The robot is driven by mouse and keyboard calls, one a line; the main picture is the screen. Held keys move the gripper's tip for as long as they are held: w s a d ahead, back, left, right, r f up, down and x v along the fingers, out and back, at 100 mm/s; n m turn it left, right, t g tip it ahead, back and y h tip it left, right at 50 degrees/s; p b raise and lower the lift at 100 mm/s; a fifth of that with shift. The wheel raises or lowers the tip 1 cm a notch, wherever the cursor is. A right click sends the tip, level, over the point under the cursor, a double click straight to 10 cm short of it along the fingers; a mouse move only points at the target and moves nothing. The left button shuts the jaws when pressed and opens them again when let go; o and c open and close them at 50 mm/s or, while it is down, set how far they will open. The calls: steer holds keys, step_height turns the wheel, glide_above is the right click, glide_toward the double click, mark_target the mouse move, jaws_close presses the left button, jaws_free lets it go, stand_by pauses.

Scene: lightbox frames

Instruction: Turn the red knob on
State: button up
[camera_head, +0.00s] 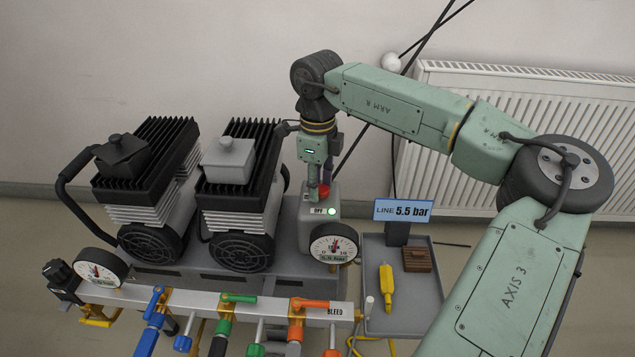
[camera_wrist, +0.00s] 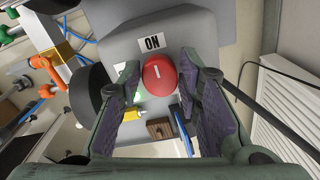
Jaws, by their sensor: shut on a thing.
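The red knob (camera_head: 324,191) sits on top of a grey box (camera_head: 306,228) beside the compressors. In the wrist view the knob (camera_wrist: 159,75) is round, with a short white mark on its face. An "ON" label (camera_wrist: 152,43) stands above it there. In the head view an "OFF" label (camera_head: 318,210) and a lit green lamp (camera_head: 332,211) are on the box's near side. My gripper (camera_head: 318,186) comes down from above. In the wrist view its two fingers (camera_wrist: 159,82) are shut on the knob, one on each side. The knob is partly hidden in the head view.
Two black-finned compressors (camera_head: 240,180) stand to the left. A gauge (camera_head: 335,244) is just in front of the box. A manifold with coloured valves (camera_head: 210,303) runs along the front. A display reading "LINE 5.5 bar" (camera_head: 402,210) and a tray (camera_head: 410,318) are to the right.

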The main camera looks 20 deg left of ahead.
steer(key=o, duration=1.1)
steer(key=shift+o, duration=0.2)
steer(key=shift+r, duration=0.1)
step_height(320, 180, up, 12)
